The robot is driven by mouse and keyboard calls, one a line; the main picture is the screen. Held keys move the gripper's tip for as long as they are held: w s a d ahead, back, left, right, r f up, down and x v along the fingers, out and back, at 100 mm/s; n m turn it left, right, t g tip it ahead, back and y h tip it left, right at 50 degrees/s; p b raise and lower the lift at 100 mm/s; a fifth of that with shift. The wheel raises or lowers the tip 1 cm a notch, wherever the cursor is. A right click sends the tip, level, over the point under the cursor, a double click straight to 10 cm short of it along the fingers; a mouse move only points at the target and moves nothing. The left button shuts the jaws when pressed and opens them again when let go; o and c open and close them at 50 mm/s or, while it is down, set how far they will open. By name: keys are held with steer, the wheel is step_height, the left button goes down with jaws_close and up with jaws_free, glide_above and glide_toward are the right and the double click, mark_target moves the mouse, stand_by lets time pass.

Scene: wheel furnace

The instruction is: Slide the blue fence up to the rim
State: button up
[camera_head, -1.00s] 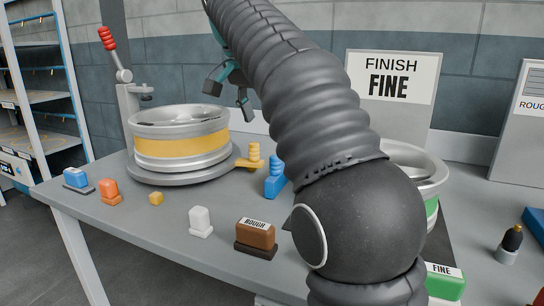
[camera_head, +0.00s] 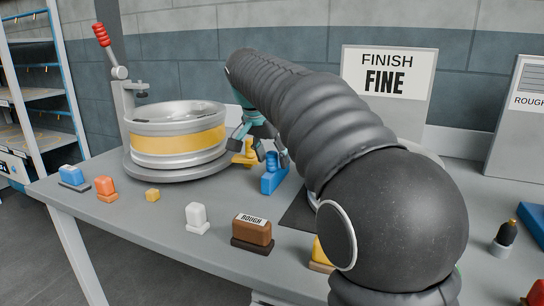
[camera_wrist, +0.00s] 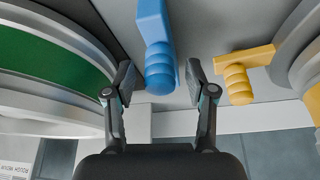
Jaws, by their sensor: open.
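The blue fence (camera_head: 273,176) stands on the bench to the right of the yellow-banded wheel, with a ridged round knob on its bar. In the wrist view the blue fence (camera_wrist: 157,50) has its knob end between the two open fingers of my gripper (camera_wrist: 161,84), with a gap showing on each side. In the head view my gripper (camera_head: 263,148) is at the fence's knob, partly hidden by my arm. The rim with the yellow band (camera_head: 180,142) sits on a grey turntable. A green-banded rim (camera_wrist: 50,55) is at the left of the wrist view.
A yellow fence (camera_head: 246,155) touches or nearly touches the yellow-banded rim; it also shows in the wrist view (camera_wrist: 240,75). A brown ROUGH block (camera_head: 253,229), a white block (camera_head: 196,216) and several small coloured blocks stand along the front. A red-handled clamp (camera_head: 112,55) rises behind the turntable.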

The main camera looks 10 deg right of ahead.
jaws_close()
steer(key=shift+s+d+b, duration=0.2)
steer(key=shift+s+d, duration=0.35)
steer(key=shift+d, duration=0.25)
steer(key=shift+s+d+b, duration=0.2)
steer(key=shift+s+d, duration=0.35)
steer(key=shift+d, duration=0.25)
steer(key=shift+a, duration=0.1)
jaws_free()
steer(key=v, duration=1.2)
